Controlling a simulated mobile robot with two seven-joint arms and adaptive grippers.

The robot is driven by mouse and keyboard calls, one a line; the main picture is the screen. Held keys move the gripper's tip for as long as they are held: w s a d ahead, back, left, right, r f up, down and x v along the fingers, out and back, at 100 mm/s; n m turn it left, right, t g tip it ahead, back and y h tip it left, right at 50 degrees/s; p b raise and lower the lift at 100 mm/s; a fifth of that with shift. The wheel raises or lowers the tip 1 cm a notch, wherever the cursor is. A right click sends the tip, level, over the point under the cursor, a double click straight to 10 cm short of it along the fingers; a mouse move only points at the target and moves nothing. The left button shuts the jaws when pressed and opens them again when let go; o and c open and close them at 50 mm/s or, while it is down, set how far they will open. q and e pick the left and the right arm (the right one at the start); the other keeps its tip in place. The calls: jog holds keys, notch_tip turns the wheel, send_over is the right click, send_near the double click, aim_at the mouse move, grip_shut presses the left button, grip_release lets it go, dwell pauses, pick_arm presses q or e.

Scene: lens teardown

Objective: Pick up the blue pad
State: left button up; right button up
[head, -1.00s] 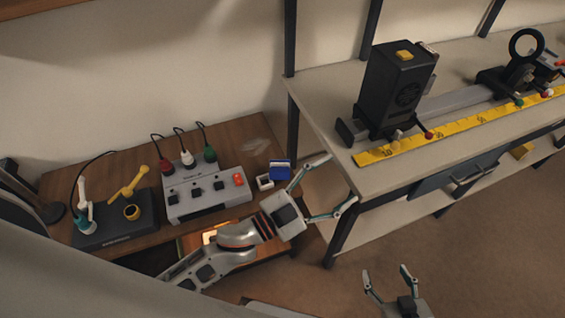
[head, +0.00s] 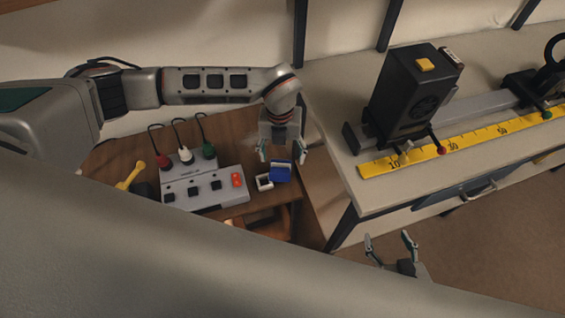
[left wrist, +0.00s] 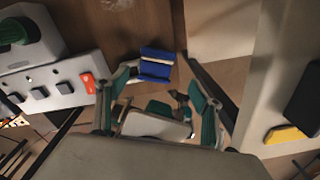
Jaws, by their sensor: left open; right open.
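The blue pad (head: 281,174) lies near the right edge of the brown wooden desk, with a pale band along it. It also shows in the left wrist view (left wrist: 156,68), beyond and between the fingers. My left gripper (head: 283,153) is open and empty above the desk, pointing down, just behind the pad in the head view. Its fingers look apart from the pad, though the height gap is hard to judge. My right gripper (head: 388,237) is open and empty at the lower right, in front of the bench.
A grey switch box (head: 205,188) with cables and a red switch stands further left. To the right, a pale bench (head: 375,200) carries a black lamp housing (head: 412,95) and a yellow ruler (head: 470,140).

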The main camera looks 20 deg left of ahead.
aim_at(281, 164)
pick_arm(q)
jog(key=shift+w+a+f, duration=0.1)
jog(key=shift+w+a, duration=0.35)
jog(key=shift+a, duration=0.1)
jog(key=shift+f, duration=0.4)
notch_tip(281, 164, down, 6)
jog(key=shift+w+d+f, duration=0.1)
jog(key=shift+d+f, duration=0.05)
jog(key=shift+f, duration=0.1)
jog(key=shift+c, duration=0.4)
jog(key=c, duration=1.2)
notch_tip(281, 164, up, 20)
